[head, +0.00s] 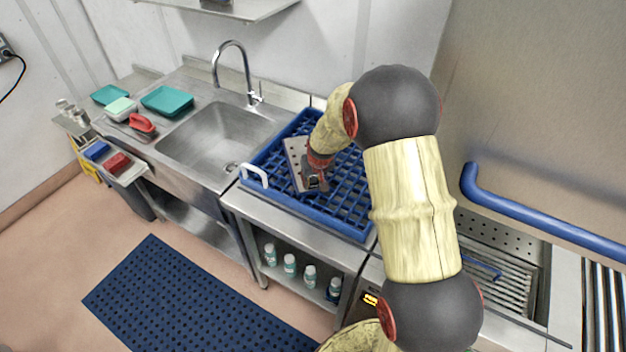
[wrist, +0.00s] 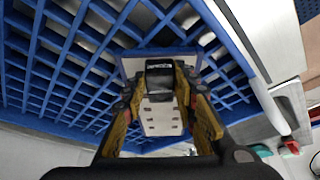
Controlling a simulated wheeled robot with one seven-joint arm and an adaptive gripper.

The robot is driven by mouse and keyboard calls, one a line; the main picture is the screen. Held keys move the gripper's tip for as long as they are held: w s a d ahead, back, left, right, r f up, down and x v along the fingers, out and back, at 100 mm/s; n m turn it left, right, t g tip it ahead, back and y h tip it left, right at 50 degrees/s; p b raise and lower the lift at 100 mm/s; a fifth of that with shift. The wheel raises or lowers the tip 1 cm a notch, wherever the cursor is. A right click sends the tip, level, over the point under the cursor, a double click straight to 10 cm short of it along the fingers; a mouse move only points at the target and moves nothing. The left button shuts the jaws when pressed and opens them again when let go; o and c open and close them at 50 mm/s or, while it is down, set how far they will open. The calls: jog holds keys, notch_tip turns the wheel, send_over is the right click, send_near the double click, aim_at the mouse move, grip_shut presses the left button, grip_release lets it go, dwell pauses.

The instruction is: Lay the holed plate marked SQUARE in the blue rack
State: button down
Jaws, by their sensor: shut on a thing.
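The blue rack (head: 343,227) is a gridded tray on the steel counter right of the sink, and its grid fills the upper left of the wrist view (wrist: 215,22). A pale grey holed plate (head: 296,160) is over the rack's left part. It also shows between my fingers in the wrist view (wrist: 162,122), with a dark label whose lettering I cannot read surely. My gripper (head: 316,183) is shut on the plate at its near end. I cannot tell whether the plate touches the grid. My arm hides the rack's right part.
A white handle (head: 254,174) stands at the rack's left end. The sink (head: 215,135) and tap (head: 233,70) are to the left, with teal trays (head: 167,100) beyond. Several bottles (head: 290,264) stand on the shelf below. A blue bar (head: 540,222) is at the right.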

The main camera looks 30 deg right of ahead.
jog(key=c, duration=1.4)
grip_release()
jog(key=s+a+f+p+v, duration=0.1)
jog(key=a+v, duration=0.1)
jog(key=v, duration=0.9)
jog(key=s+a+v, duration=0.1)
jog(key=a+v, duration=0.1)
jog(key=v, duration=1)
jog(key=s+a+r, duration=0.2)
jog(key=s+r, duration=0.1)
jog(key=s, duration=0.4)
jog(key=s+a+r+n, duration=0.1)
jog(key=s+a+r, duration=0.1)
jog(key=s, duration=0.6)
jog(key=s+a+r+n+t+y, duration=0.1)
jog(key=s+a+r, duration=0.2)
jog(key=s, duration=0.5)
jog(key=shift+s+a+r, duration=0.25)
jog(key=shift+a+r, duration=0.15)
jog(key=shift+a, duration=0.05)
